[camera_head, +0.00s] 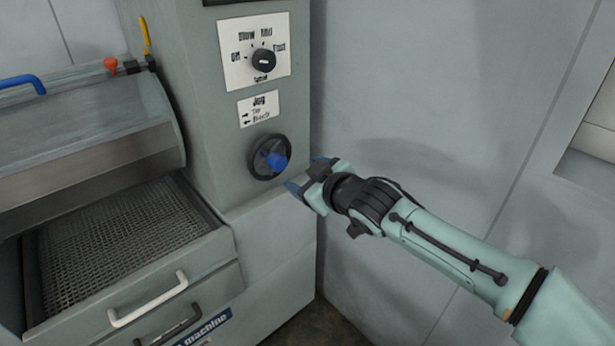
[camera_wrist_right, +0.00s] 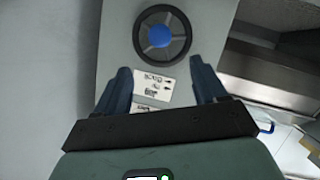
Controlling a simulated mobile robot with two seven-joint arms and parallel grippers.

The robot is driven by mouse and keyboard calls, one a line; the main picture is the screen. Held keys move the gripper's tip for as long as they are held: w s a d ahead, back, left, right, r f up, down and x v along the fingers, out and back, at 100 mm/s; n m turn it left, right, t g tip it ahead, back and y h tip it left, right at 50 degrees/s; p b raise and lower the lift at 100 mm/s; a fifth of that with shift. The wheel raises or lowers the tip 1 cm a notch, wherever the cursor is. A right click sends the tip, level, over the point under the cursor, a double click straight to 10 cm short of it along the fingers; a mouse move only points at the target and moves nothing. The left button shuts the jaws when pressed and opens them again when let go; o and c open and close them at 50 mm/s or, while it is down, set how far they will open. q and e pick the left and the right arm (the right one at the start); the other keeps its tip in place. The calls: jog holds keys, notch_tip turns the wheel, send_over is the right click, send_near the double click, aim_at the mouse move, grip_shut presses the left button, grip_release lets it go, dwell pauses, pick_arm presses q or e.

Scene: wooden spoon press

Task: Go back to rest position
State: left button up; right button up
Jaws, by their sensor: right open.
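My right gripper (camera_head: 308,175) is open and empty in the head view, just right of the handwheel (camera_head: 269,157) on the machine's front panel. The handwheel is a dark ring with a blue centre. A small gap seems to lie between the fingertips and the wheel. In the right wrist view my right gripper (camera_wrist_right: 164,82) shows two dark blue fingers spread apart, with nothing between them. The handwheel (camera_wrist_right: 161,36) lies beyond the fingertips there. My left gripper is not in view.
The grey machine (camera_head: 265,225) fills the left and centre, with a speed dial (camera_head: 264,60) above a jog label (camera_head: 258,109). A mesh tray (camera_head: 120,240) and a white drawer handle (camera_head: 148,300) are at lower left. A plain wall (camera_head: 430,90) stands behind; space to the right looks free.

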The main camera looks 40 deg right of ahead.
dwell(0.5)
